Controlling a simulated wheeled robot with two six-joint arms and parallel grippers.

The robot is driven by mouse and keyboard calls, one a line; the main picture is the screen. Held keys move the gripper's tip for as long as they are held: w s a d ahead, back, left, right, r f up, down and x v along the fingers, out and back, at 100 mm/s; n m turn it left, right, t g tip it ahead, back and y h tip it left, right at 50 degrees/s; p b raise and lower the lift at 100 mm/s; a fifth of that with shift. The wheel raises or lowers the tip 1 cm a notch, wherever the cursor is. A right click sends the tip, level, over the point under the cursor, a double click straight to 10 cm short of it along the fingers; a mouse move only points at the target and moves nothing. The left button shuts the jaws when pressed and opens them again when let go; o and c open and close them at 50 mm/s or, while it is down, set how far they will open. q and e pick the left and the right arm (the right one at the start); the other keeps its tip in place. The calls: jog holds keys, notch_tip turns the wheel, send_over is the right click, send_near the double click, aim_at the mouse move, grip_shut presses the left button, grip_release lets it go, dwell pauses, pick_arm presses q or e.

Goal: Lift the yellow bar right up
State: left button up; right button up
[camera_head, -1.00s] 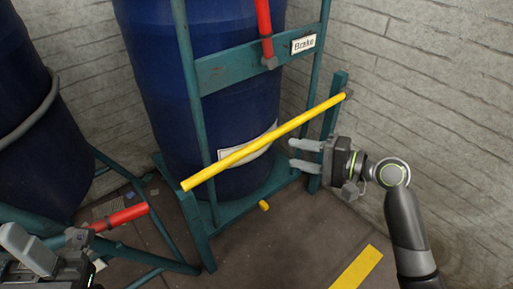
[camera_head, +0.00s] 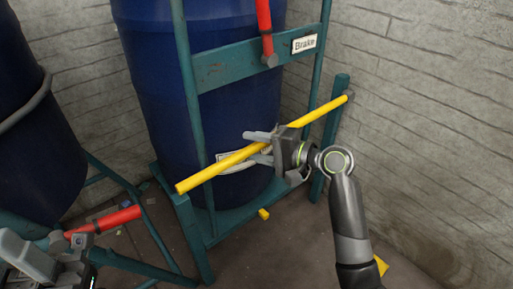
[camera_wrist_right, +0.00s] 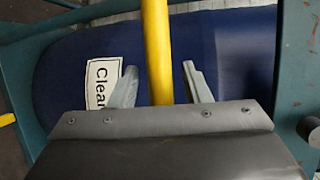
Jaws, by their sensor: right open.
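The yellow bar (camera_head: 212,170) slants across the front of the blue barrel's teal frame, its right end at a post near the wall. My right gripper (camera_head: 252,147) is open around the bar's middle, one finger above it and one below. In the right wrist view the bar (camera_wrist_right: 156,40) passes between the two spread fingers (camera_wrist_right: 160,72), with a gap on each side. My left gripper (camera_head: 35,258) is partly in view at the lower left, away from the bar; its jaws are unclear.
The blue barrel (camera_head: 150,60) stands right behind the bar in a teal frame (camera_head: 232,64). A red handle (camera_head: 265,20) hangs above beside a "Brake" label (camera_head: 304,44). Another red handle (camera_head: 110,219) lies near my left gripper. A brick wall (camera_head: 430,90) closes the right side.

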grip_shut()
